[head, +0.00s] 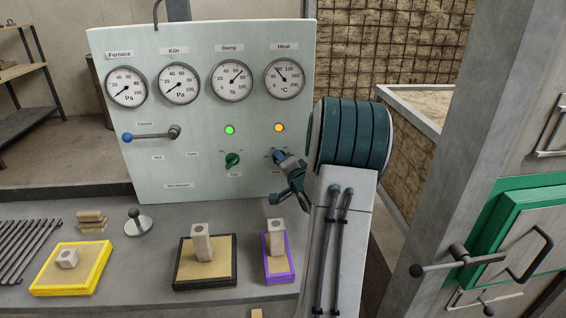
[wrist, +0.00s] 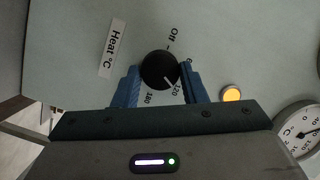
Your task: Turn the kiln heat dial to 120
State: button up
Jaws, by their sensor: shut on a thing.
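The Heat dial (wrist: 158,68) is a round black knob on the pale panel, beside a "Heat °C" label. My gripper (wrist: 161,75) is shut on the knob, one blue finger on each side. In the head view, my gripper (head: 280,157) meets the panel below the amber lamp and covers most of the knob. The Heat gauge (head: 284,79) above has its needle tilted up and left, at a reading below 80.
A green dial (head: 232,160) sits just left, below a green lamp (head: 230,130). The amber lamp (head: 279,127) is lit above my gripper. A lever with a blue knob (head: 128,137) projects at the panel's left. Trays with blocks stand on the bench (head: 140,270) below.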

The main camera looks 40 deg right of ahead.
jog(key=o, duration=1)
jog(key=shift+c, duration=0.2)
jog(key=shift+r, duration=0.1)
jog(key=r, duration=0.4)
jog(key=shift+s+d+r, duration=0.25)
jog(key=shift+d+r, duration=0.1)
jog(key=s+d+r+p, duration=0.1)
jog(key=s+d+r, duration=0.3)
jog(key=s, duration=0.6)
notch_tip(320, 180, up, 2)
jog(key=shift+d+r+p, duration=0.1)
jog(key=shift+d+p, duration=0.2)
jog(key=shift+d, duration=0.05)
